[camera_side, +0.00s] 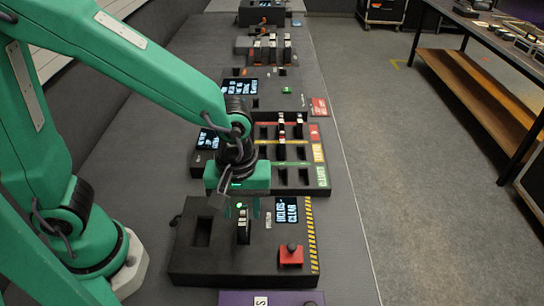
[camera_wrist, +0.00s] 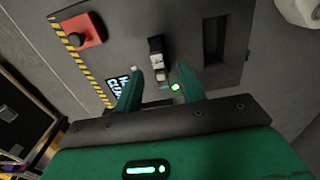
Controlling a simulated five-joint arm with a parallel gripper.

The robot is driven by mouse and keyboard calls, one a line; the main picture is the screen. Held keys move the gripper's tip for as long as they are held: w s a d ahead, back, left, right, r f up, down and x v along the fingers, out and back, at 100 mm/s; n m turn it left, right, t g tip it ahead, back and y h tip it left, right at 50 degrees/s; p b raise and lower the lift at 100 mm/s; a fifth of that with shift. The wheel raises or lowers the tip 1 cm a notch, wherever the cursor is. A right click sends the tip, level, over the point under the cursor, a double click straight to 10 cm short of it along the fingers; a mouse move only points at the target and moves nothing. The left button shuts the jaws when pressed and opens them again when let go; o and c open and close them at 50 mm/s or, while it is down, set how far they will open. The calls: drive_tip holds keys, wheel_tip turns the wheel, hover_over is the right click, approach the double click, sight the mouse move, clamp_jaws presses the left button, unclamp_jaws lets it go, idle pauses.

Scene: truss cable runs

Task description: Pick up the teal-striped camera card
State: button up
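A dark card (camera_side: 243,230) with a pale label stands upright in a slot of the black station in the side view. It also shows in the wrist view (camera_wrist: 157,52), where a small teal patch is visible near its lower end; the stripe is hard to make out in the side view. My gripper (camera_side: 240,208) is over the card, pointing down. In the wrist view my gripper (camera_wrist: 159,71) is open, with one green finger on each side of the card's line. The fingers look apart from the card. Their exact height above it is unclear.
A purple item (camera_side: 240,299) lies at the front edge.

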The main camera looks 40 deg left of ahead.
drive_tip(key=shift+w+a+f, duration=0.1)
drive_tip(key=shift+f, duration=2.5)
clamp_jaws()
